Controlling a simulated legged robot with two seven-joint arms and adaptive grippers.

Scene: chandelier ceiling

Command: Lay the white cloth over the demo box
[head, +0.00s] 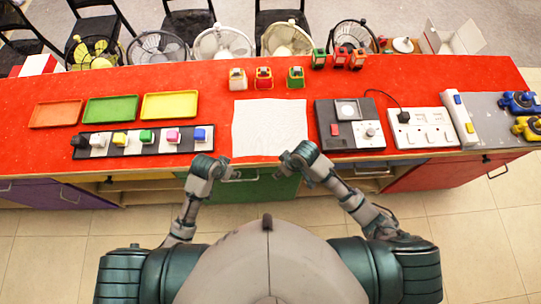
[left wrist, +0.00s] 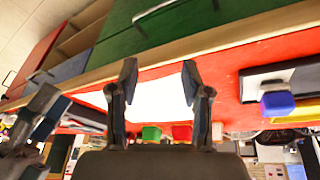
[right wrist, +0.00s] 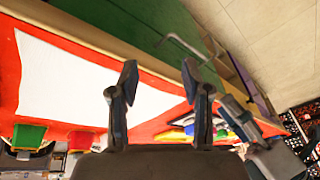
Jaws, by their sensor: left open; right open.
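The white cloth (head: 270,128) lies flat on the red counter, near its front edge. A dark box with a grey panel, red switch and round dial (head: 350,124) lies just right of the cloth; it looks like the demo box, and its top is uncovered. My left gripper (head: 224,162) is at the cloth's front left corner, open and empty. My right gripper (head: 286,156) is at the front right corner, open and empty. The cloth also shows beyond the open fingers in the left wrist view (left wrist: 160,98) and at left in the right wrist view (right wrist: 75,85). Contact cannot be told.
Left of the cloth are a black strip with coloured blocks (head: 140,142) and coloured trays (head: 110,108). Small lantern-like items (head: 264,78) stand behind it. A white socket panel (head: 422,128) is right of the dark box. The red counter (head: 215,90) is bare around the cloth's back left.

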